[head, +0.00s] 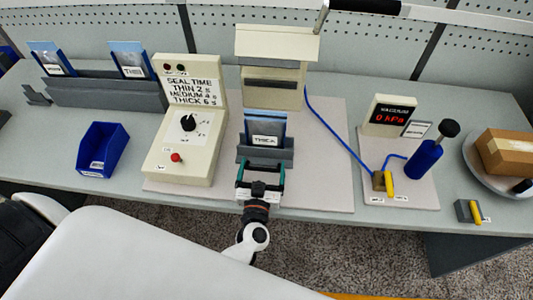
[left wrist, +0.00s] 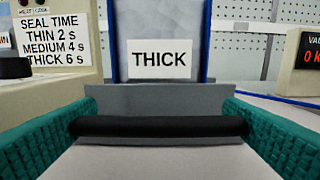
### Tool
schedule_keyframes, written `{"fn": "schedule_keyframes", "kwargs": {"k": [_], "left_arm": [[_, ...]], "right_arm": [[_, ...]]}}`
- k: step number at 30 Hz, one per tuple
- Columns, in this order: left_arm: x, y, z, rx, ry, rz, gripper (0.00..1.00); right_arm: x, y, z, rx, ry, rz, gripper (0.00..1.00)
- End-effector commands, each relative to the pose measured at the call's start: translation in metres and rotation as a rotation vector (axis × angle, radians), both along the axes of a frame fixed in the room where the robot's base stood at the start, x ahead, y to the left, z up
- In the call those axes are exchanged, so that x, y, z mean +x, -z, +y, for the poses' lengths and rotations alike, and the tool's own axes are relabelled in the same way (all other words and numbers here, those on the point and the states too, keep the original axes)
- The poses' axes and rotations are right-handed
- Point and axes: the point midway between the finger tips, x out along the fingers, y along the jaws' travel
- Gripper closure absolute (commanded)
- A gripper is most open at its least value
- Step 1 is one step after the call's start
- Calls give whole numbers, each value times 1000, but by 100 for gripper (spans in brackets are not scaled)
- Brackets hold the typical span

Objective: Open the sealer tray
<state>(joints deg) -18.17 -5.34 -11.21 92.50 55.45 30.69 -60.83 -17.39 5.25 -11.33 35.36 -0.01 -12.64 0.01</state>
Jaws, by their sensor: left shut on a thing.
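The sealer (head: 272,42) is a beige box at the back centre with a dark slot in its front. The grey sealer tray (head: 284,157) is in front of it, holding a blue-edged pouch (head: 265,128) labelled THICK; it also shows in the left wrist view (left wrist: 159,58). The tray's black bar handle (left wrist: 158,126) lies across its near side. My left gripper (head: 261,180) is at the tray's near side, with its teal fingers at the two ends of the handle, shut on it. My right gripper is not in view.
Left of the tray stands a beige timer box (head: 180,160) with a knob and a red button. A blue bin (head: 103,149) is farther left. A vacuum gauge (head: 390,115) and blue cylinder (head: 424,160) are on the right. Bare board lies right of the tray.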

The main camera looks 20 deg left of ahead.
Motion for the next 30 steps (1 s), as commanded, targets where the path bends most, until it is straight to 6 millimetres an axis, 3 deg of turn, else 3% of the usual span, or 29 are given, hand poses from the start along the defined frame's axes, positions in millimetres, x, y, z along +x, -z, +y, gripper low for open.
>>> {"fn": "schedule_keyframes", "kwargs": {"k": [5,12,28,29,30], "left_arm": [[-25,1,-8,-3,3,6,50],[-44,1,-13,-6,3,5,50],[-49,2,-14,-7,2,3,50],[-49,2,-15,-7,2,3,6],[-49,2,-14,-7,2,3,0]], "right_arm": [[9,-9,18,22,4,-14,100],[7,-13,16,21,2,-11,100],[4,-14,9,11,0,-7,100],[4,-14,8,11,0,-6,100],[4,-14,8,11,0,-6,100]]}}
